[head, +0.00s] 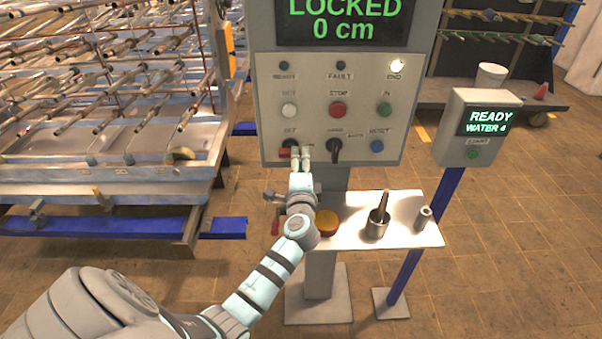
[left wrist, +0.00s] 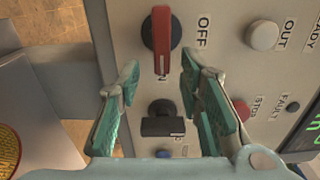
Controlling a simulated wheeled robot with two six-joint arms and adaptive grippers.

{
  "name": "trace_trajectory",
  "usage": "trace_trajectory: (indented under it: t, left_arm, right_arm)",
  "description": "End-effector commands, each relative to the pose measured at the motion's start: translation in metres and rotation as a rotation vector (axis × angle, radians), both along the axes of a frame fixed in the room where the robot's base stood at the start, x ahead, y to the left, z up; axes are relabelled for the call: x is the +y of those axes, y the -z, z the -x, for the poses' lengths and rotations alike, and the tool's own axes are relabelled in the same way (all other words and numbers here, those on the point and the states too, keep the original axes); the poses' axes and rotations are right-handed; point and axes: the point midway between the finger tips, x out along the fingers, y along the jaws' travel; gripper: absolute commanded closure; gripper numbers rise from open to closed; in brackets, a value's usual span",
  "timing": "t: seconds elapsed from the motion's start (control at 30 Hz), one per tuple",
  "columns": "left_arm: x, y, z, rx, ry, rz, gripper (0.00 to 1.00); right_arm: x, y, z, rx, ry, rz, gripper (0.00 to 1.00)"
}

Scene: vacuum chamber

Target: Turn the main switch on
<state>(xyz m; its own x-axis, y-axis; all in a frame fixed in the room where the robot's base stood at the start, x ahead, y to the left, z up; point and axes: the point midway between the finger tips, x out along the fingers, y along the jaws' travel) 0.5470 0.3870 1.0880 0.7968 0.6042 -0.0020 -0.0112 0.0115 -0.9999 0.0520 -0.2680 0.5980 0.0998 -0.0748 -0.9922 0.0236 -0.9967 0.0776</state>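The main switch, a red handle on a black round base, is on the grey control panel (head: 365,140). In the head view the red handle (head: 284,153) is partly hidden by my gripper. In the left wrist view the red handle (left wrist: 162,40) shows whole, beside the word OFF, its white-marked end pointing down the picture. My left gripper (head: 302,154) is at the panel's lower left. In the left wrist view the gripper (left wrist: 160,70) is open, its fingertips apart on either side of the handle's lower end. I cannot tell whether they touch it. My right gripper is not in view.
A black selector (head: 335,150) is just right of the gripper. Push buttons, including a red stop button (head: 338,109) and a blue one (head: 377,146), are nearby. A shelf (head: 408,235) with a yellow-topped item and metal parts stands below. A second panel (head: 476,135) reads READY.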

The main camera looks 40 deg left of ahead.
Motion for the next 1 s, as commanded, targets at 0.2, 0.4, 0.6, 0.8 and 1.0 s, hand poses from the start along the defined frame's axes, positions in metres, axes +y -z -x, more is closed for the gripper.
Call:
trace_trajectory:
  t: [0.2,0.4,0.6,0.8,1.0]
  left_arm:
    - [-0.037,0.001,0.048,0.0,0.0,0.005,0.67]
    - [-0.057,0.0,0.074,0.001,-0.001,0.002,0.67]
    - [-0.058,0.0,0.076,0.001,-0.001,0.001,0.67]
    - [-0.058,0.0,0.076,0.001,-0.001,0.001,0.67]
    - [-0.055,0.006,0.082,0.001,-0.012,0.041,0.67]
  right_arm:
    - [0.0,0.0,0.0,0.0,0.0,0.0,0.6]
    - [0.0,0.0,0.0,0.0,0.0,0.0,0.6]
    - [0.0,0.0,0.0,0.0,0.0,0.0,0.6]
    - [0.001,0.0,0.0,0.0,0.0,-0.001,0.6]
    - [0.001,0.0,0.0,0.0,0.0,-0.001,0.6]
